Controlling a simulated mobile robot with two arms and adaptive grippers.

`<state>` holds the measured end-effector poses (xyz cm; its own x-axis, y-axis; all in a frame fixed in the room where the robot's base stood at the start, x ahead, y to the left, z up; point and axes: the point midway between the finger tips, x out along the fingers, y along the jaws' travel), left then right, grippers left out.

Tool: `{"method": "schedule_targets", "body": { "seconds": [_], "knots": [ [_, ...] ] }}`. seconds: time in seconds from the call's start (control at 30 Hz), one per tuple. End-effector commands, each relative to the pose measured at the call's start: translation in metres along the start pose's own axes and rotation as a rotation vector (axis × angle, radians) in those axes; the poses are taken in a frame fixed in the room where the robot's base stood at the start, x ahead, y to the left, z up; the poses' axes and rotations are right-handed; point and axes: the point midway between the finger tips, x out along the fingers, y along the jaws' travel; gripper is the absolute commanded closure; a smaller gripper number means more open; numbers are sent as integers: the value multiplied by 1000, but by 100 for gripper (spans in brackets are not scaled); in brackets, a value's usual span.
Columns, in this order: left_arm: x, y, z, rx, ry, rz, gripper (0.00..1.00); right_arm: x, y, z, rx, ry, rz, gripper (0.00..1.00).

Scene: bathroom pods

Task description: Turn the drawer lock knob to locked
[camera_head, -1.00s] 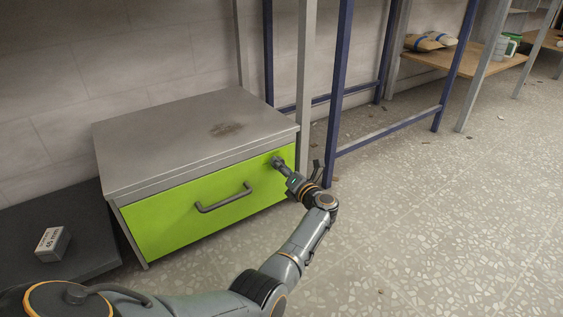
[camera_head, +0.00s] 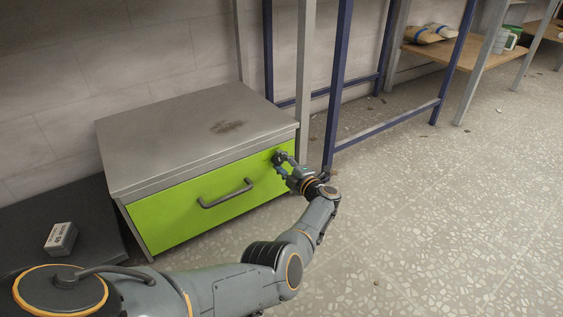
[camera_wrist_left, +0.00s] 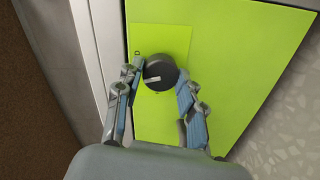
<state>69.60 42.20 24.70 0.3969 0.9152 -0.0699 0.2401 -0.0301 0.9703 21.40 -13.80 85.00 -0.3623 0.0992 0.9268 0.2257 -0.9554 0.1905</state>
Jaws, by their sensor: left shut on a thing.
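The dark round lock knob (camera_head: 279,157) sits at the upper right of the drawer's green front (camera_head: 170,216). In the left wrist view the knob (camera_wrist_left: 160,72) has a pale pointer mark, which lies nearly level across the picture. My left gripper (camera_head: 284,165) reaches it from the lower right. In the left wrist view its two fingers (camera_wrist_left: 158,84) stand on either side of the knob and are shut on it. The drawer's dark bar handle (camera_head: 226,195) is left of the knob. The drawer looks closed. My right gripper is not in view.
The drawer cabinet (camera_head: 150,130) has a grey top with a dark stain. A blue frame (camera_head: 338,95) stands close to the right of my gripper. A small box (camera_head: 61,238) lies on a dark surface at left. The floor at right is mostly clear.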

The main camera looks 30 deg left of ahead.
Motion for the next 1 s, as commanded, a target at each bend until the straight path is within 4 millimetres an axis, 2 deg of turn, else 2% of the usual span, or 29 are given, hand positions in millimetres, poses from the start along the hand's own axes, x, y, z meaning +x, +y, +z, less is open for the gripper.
{"method": "schedule_targets", "body": {
  "seconds": [0.4,1.0],
  "knots": [
    [0,1,1,213,12,-6,93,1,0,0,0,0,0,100],
    [1,1,1,252,14,-6,93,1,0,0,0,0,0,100]
  ]
}}
